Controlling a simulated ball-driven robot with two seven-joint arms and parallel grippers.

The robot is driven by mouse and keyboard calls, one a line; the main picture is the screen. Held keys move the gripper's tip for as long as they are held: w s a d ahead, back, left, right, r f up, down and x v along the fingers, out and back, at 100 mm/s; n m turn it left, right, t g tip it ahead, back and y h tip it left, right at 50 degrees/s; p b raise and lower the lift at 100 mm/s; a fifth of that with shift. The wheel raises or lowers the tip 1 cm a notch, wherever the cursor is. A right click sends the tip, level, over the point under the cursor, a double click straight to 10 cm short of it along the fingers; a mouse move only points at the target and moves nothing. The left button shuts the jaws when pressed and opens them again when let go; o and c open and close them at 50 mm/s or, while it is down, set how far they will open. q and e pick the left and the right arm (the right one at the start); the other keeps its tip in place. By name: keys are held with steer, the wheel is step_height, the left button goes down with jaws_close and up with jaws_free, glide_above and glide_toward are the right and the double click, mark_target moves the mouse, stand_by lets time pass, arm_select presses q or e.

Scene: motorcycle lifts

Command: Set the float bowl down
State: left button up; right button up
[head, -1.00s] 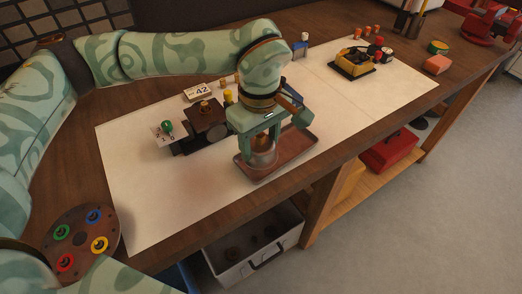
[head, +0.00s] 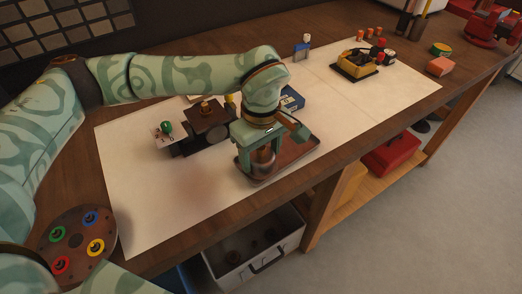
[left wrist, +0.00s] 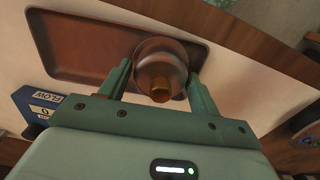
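The float bowl (left wrist: 176,55) is a round copper-coloured cup with a brass stub, seen in the left wrist view between my left gripper's two fingers. In the head view the bowl (head: 263,158) hangs below the palm of my left gripper (head: 258,158), low over the near left part of the brown tray (head: 296,152). The fingers flank the bowl closely and appear shut on it. The tray also shows in the left wrist view (left wrist: 85,45). I cannot tell whether the bowl's underside touches the tray. My right gripper is not in view.
A dark carburettor-like assembly (head: 206,116) stands left of the tray, beside a card with a green knob (head: 165,128). A blue box (head: 291,98) stands behind the tray. A disc with coloured rings (head: 76,242) lies at front left. The white mat (head: 150,205) is clear in front.

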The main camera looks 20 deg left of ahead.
arm_select(q)
step_height(320, 180, up, 12)
steer(key=p, duration=0.2)
steer(key=shift+r, duration=0.2)
